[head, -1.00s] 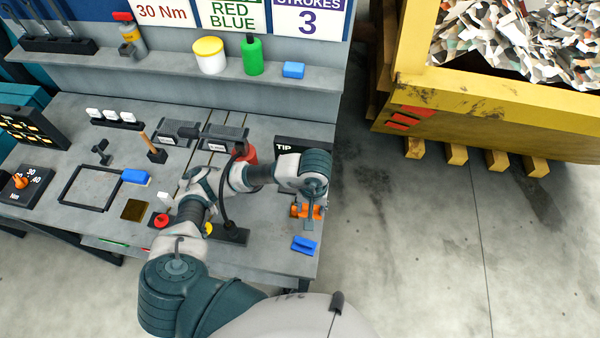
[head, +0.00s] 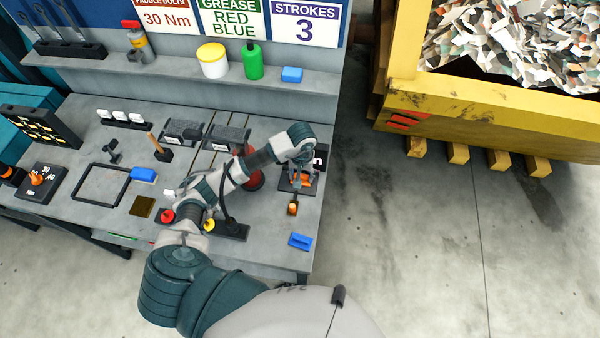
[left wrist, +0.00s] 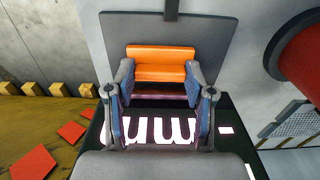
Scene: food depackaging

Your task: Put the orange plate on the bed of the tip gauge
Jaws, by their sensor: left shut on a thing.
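The orange plate (left wrist: 160,64) shows between the fingertips of my left gripper (left wrist: 161,78) in the left wrist view. My left gripper is shut on it. In the head view my left gripper (head: 302,180) is over the right end of the bench, at the tip gauge (head: 316,180), and the arm and fingers hide much of the gauge. The wrist view shows the gauge's black display (left wrist: 162,128) with lit white characters below the plate, and a grey flat panel (left wrist: 165,30) behind it. I cannot tell whether the plate touches the gauge. My right gripper is not in view.
A small dark block with an orange-brown top (head: 293,208) stands just in front of the gauge. A blue block (head: 300,241) lies near the bench's front right corner. A red round thing (head: 254,180) is left of the gauge. Open floor lies right of the bench.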

